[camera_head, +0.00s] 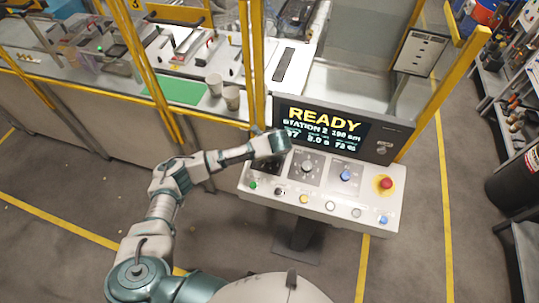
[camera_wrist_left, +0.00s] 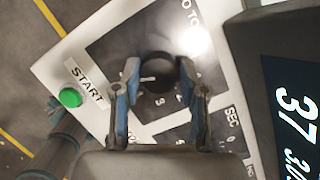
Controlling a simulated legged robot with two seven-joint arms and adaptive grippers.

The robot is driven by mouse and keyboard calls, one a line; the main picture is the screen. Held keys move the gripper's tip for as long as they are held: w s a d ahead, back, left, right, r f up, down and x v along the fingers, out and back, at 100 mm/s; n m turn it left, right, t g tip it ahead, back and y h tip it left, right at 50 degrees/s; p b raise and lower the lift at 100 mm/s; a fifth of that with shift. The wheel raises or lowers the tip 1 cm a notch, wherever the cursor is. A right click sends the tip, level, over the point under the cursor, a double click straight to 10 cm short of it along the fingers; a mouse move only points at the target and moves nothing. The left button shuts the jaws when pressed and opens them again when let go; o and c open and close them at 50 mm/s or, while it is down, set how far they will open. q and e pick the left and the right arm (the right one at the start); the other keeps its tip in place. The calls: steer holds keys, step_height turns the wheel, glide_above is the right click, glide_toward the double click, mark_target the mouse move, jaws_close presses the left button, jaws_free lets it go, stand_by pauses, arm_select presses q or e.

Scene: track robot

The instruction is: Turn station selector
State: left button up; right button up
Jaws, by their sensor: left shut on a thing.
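The station selector is a round black knob (camera_wrist_left: 158,68) with a white pointer line, on a dark dial plate at the left end of the control panel (camera_head: 318,206). The digit 3 is readable beside the knob in the left wrist view. My left gripper (camera_wrist_left: 158,74) has its two blue-grey fingers on opposite sides of the knob and is shut on it. In the head view my left gripper (camera_head: 276,147) is over the panel's left end and hides the knob. The screen (camera_head: 322,127) shows READY and STATION 2. My right gripper is not in view.
A green START button (camera_wrist_left: 70,97) lies left of the dial plate. A grey knob (camera_head: 307,166), a blue knob (camera_head: 346,175) and a red emergency button (camera_head: 386,183) sit further right. A yellow post (camera_head: 257,60) stands behind my left gripper.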

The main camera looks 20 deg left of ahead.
arm_select(q)
steer(key=o, duration=1.2)
steer(key=shift+w, duration=0.1)
steer(key=shift+c, duration=0.2)
steer(key=v, duration=1.1)
steer(key=shift+r, duration=0.35)
steer(key=shift+d, duration=0.1)
